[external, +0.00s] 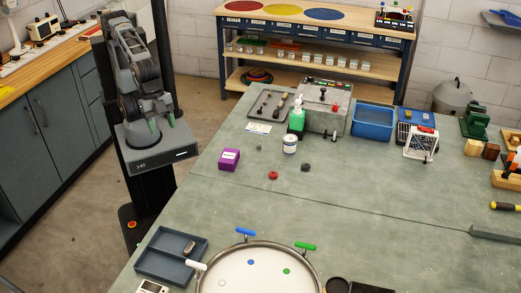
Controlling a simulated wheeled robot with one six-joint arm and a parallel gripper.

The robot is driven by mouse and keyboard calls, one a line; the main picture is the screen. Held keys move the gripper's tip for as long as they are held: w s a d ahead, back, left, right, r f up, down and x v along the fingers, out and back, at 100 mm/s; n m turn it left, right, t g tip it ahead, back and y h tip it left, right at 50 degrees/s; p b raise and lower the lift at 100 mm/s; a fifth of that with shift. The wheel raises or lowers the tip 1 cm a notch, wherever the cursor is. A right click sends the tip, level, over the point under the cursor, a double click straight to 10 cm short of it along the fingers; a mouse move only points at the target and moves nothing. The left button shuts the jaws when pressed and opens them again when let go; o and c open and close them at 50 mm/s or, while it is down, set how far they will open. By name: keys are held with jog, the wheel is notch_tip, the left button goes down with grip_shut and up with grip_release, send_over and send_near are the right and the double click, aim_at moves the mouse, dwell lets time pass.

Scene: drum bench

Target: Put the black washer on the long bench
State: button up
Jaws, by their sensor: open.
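A small dark piece (306,167), which looks like the black washer, lies flat on the large green-grey table, just right of a small red piece (273,175). Its hole is too small to make out. A long wood-topped bench (350,22) stands against the back wall, with red, yellow and blue round mats on top. A second wood-topped counter runs along the left wall; I cannot tell which is meant by the long bench. My arm is folded at the left, off the table. My gripper (151,126) points down over my base, open and empty, far from the dark piece.
A purple box (229,160), white jar (290,144) and green bottle (297,118) stand near the dark piece. A grey machine (325,98) and blue bin (372,121) stand behind. A round drum (258,273) and divided tray (160,260) are in front. The table's middle is clear.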

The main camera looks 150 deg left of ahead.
jog(key=shift+o, duration=0.8)
jog(key=s+d+f+m, duration=0.1)
jog(key=s+d+f, duration=0.2)
jog(key=s, duration=0.3)
jog(key=shift+d+f+m, duration=0.25)
jog(key=shift+f+m, duration=0.05)
jog(key=shift+f, duration=0.2)
jog(key=shift+s, duration=0.1)
